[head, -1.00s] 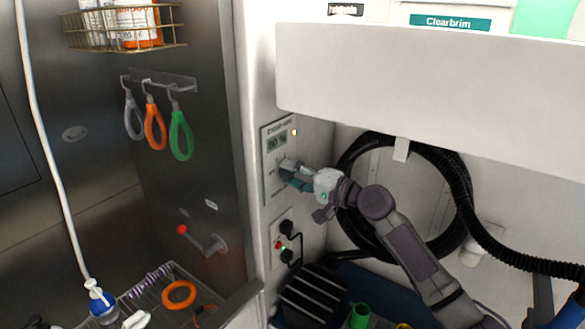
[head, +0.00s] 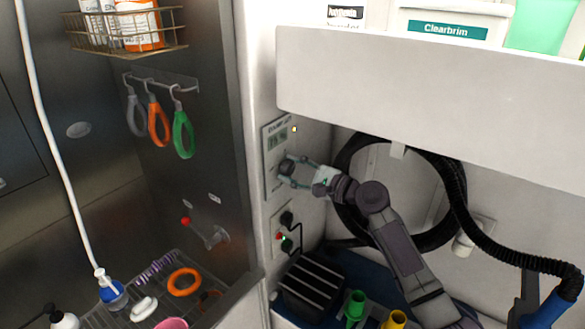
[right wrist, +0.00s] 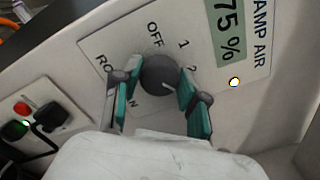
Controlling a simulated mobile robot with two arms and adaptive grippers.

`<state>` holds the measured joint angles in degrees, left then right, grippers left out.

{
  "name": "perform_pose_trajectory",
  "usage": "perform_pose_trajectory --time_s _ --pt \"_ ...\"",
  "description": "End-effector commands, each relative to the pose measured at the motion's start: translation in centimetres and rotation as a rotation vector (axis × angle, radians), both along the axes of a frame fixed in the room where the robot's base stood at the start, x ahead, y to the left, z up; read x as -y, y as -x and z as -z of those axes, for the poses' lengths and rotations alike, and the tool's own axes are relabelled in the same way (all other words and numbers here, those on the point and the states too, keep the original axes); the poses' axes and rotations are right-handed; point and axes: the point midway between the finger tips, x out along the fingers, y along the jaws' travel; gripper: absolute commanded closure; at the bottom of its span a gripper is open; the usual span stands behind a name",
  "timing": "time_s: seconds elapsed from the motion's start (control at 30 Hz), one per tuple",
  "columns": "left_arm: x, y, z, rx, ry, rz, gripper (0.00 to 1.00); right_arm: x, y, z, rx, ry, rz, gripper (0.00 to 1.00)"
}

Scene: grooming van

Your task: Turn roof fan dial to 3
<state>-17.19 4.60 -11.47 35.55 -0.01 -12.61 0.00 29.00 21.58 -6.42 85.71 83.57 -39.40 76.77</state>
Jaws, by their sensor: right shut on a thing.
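The fan dial (right wrist: 158,75) is a round dark grey knob on a pale wall panel (head: 273,140), and it also shows in the head view (head: 286,167). My right gripper (right wrist: 156,82) is shut on the dial, one teal-padded finger on each side; it also shows in the head view (head: 290,173). OFF, 1 and 2 are readable around the knob in the right wrist view. A white line on the knob points to the lower right, below the 2. The fingers hide part of the scale. The display (right wrist: 226,30) reads 75 %. My left gripper is not in view.
A small socket plate (head: 284,237) with dark plugs and a red and a green light is below the panel. A white overhanging cabinet (head: 430,85) is above my right arm. A coiled black hose (head: 345,205) hangs behind it.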

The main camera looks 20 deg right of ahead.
Motion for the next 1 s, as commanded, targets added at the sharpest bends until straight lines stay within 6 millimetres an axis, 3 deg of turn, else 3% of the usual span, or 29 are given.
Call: perform_pose_trajectory --time_s 0.4,1.0 --pt "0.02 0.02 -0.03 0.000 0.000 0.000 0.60 0.05 0.00 0.09 -0.175 -0.224 0.001 0.92" --pt "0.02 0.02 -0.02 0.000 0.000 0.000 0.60 0.01 0.01 0.18 -0.233 -0.294 0.000 0.92"
